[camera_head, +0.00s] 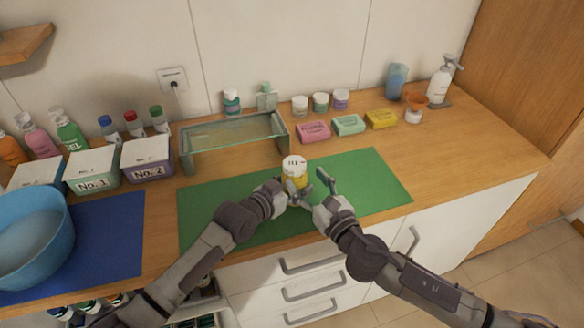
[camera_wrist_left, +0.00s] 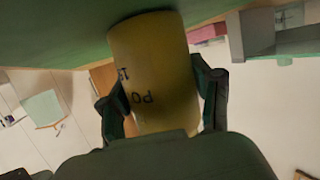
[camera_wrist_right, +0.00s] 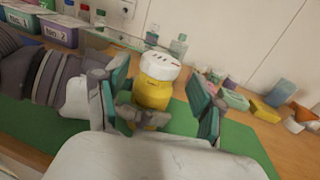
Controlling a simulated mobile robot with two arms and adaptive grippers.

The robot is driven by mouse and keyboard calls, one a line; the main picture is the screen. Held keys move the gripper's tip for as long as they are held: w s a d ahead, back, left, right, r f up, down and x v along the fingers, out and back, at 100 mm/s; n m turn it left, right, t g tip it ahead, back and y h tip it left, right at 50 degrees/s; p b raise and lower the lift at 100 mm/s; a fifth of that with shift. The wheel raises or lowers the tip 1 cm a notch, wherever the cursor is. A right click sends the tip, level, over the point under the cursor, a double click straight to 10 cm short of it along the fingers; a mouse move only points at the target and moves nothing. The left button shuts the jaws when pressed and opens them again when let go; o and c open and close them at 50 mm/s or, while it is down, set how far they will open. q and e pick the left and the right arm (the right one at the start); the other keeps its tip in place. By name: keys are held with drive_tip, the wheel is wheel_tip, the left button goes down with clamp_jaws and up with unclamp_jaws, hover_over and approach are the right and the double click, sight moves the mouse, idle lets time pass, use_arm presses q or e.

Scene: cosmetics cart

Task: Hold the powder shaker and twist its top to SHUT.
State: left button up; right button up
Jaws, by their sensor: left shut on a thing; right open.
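The powder shaker has a yellow body (camera_head: 295,183) and a white top (camera_head: 294,165). It stands upright over the green mat (camera_head: 370,180). My left gripper (camera_head: 285,192) is shut on the yellow body, one finger on each side, as the left wrist view (camera_wrist_left: 160,100) shows. My right gripper (camera_head: 322,187) is open just right of the shaker. In the right wrist view, the white top (camera_wrist_right: 160,66) shows between and beyond the open fingers (camera_wrist_right: 160,100), not gripped. Small dark marks show on the top, too small to read.
A glass shelf stand (camera_head: 235,135) is behind the mat. Pink, green and yellow boxes (camera_head: 348,124) and small jars (camera_head: 320,102) line the back. Labelled bins (camera_head: 147,158) and a blue bowl (camera_head: 32,235) are at left. The mat's right part is clear.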

sight(285, 161)
drive_tip(key=shift+w+d+n+g+y, duration=0.85)
drive_tip(key=shift+d+n+g+y, duration=1.75)
drive_tip(key=shift+n+g+y, duration=0.85)
drive_tip(key=shift+m, duration=0.25)
drive_tip(key=x, duration=0.7)
drive_tip(key=f+x, duration=0.1)
drive_tip(key=x, duration=0.3)
drive_tip(key=shift+w+a, duration=0.1)
drive_tip(key=shift+a, duration=0.3)
drive_tip(key=c, duration=1)
drive_tip(key=shift+c, duration=0.4)
